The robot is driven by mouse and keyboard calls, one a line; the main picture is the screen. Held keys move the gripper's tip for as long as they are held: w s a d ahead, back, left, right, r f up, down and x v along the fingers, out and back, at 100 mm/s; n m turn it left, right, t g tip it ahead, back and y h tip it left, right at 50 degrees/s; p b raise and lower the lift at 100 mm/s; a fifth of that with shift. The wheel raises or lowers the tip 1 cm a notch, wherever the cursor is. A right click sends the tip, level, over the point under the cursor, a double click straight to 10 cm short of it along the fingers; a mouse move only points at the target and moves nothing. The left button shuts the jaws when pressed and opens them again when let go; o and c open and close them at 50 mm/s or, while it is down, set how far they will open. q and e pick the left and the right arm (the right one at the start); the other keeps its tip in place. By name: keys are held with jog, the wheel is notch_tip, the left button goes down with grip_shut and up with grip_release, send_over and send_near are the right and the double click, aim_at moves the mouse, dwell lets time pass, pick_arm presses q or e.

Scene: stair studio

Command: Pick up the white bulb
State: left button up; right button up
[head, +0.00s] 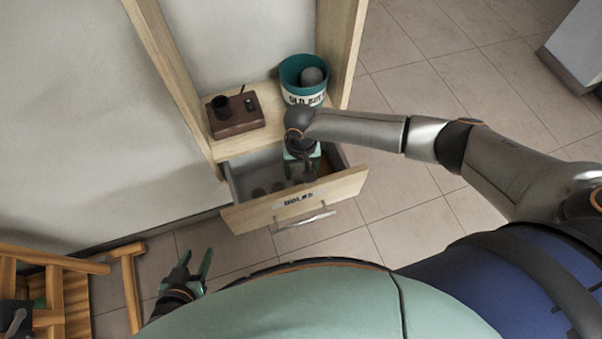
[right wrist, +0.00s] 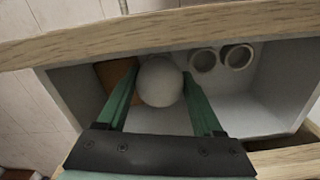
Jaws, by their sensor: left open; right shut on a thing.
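The white bulb (right wrist: 160,82) is round and sits between the two green fingers of my right gripper (right wrist: 160,76) in the right wrist view. The gripper is shut on it, inside the open drawer. In the head view my right gripper (head: 302,168) reaches down into the drawer (head: 262,207), whose front label seems to read "BULBS", and the bulb is hidden there. My left gripper (head: 197,262) is open and empty, low on the left and away from the drawer.
Two ring-shaped holders (right wrist: 221,58) lie in the drawer beside the bulb. On the shelf above stand a brown box (head: 236,115) with a black socket and a teal-and-white bin (head: 304,97) holding a grey round thing. Wooden furniture (head: 62,290) is at lower left.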

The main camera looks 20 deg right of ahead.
jog(key=c, duration=0.3)
jog(key=shift+r, duration=0.1)
